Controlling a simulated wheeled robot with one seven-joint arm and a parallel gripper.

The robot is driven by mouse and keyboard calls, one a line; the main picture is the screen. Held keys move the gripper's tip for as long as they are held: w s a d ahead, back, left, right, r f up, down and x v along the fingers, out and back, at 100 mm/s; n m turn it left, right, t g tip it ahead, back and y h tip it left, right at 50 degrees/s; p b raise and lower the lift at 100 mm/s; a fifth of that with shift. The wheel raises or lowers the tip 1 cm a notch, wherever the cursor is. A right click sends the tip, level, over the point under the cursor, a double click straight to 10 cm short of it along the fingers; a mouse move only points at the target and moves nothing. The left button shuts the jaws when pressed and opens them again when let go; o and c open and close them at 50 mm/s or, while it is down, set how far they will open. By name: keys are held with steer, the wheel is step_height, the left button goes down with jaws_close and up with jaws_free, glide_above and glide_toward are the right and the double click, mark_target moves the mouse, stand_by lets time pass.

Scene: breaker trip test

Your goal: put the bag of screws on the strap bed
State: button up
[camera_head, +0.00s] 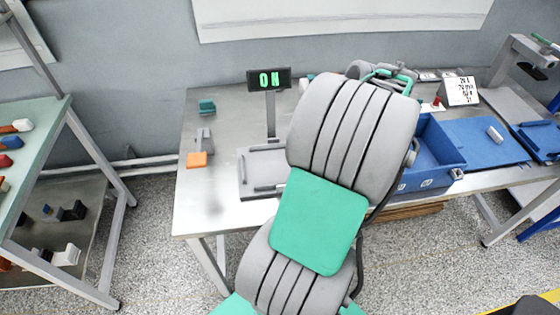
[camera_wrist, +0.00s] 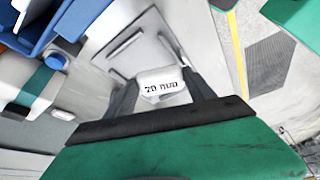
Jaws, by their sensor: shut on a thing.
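My gripper (camera_wrist: 163,95) is shut on the bag of screws (camera_wrist: 160,82), a small white packet with dark printing, held between its two dark fingers in the wrist view. A grey plate with raised bars, which looks like the strap bed (camera_wrist: 143,52), lies beyond the packet in that view. In the head view the plate (camera_head: 262,165) is on the table, left of my arm and partly hidden by it. The packet and fingertips are hidden there. I cannot tell how high the packet is above the plate.
A display (camera_head: 269,79) on a post stands behind the plate. An orange block (camera_head: 197,159) and a green block (camera_head: 207,106) sit to its left. A blue bin (camera_head: 436,150) and blue mat (camera_head: 487,142) are at right. A shelf rack (camera_head: 52,123) stands far left.

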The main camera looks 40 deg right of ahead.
steer(key=w+a+f, duration=0.2)
steer(key=w, duration=0.3)
steer(key=p, duration=0.1)
glide_above(277, 166)
steer(key=s, duration=0.2)
steer(key=f, duration=0.5)
steer(key=shift+w+d+f, duration=0.25)
steer(key=shift+d+f, duration=0.15)
step_height(277, 166, down, 3)
steer(key=shift+w+r+p, duration=0.15)
steer(key=shift+r+p, duration=0.05)
steer(key=shift+p, duration=0.4)
steer(key=shift+f, duration=0.45)
steer(key=o, duration=1.4)
